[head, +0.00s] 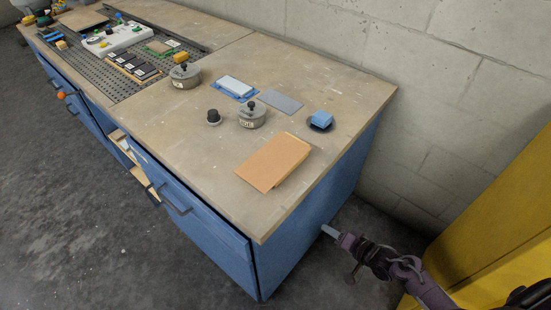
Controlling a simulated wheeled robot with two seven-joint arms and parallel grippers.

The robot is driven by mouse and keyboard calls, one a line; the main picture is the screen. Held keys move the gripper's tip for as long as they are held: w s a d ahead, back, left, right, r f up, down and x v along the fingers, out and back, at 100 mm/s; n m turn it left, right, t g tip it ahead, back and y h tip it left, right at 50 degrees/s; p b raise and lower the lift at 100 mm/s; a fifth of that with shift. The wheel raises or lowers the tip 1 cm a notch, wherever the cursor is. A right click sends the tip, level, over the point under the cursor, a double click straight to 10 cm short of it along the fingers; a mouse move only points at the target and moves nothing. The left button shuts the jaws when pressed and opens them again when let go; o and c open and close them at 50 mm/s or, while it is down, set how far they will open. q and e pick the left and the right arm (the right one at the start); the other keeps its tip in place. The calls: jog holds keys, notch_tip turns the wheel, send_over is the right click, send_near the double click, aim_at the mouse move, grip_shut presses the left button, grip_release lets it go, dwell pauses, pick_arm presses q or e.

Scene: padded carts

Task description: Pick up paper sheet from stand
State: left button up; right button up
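An orange-brown rectangular sheet (272,163) lies on the worktop near its front right corner. A thin light wooden edge shows along its far and right sides, as of a low stand under it; most of that stand is hidden. My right gripper (331,233) comes in from the lower right. It is beside the blue cabinet's right side, lower than the worktop and apart from the sheet. Its pale fingertips overlap in this view, so I cannot tell whether they are apart. My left gripper is not in view.
The worktop (340,95) also holds a grey flat sheet (280,101), a blue block on a dark dish (321,120), a blue-and-white block (235,86), two round grey weights (252,116) and a black knob (213,117). A yellow cabinet (500,240) stands at the right.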

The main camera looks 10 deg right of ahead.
aim_at(274, 159)
jog(key=w+a+r+m+y, duration=0.1)
jog(key=a+r+y, duration=0.25)
jog(key=r, duration=0.65)
jog(key=w+a+r+y, duration=0.1)
jog(key=a+r+y, duration=0.25)
jog(key=r, duration=0.75)
jog(key=shift+y, duration=0.3)
jog(key=w+a, duration=0.1)
jog(key=w, duration=0.1)
jog(key=w+a, duration=0.2)
jog(key=w, duration=0.1)
jog(key=shift+w+a+r+p, duration=0.2)
jog(key=shift+w+a+p, duration=0.1)
jog(key=shift+w+a, duration=0.25)
jog(key=shift+a, duration=0.1)
jog(key=shift+c, duration=0.2)
jog(key=shift+f, duration=0.1)
grip_shut()
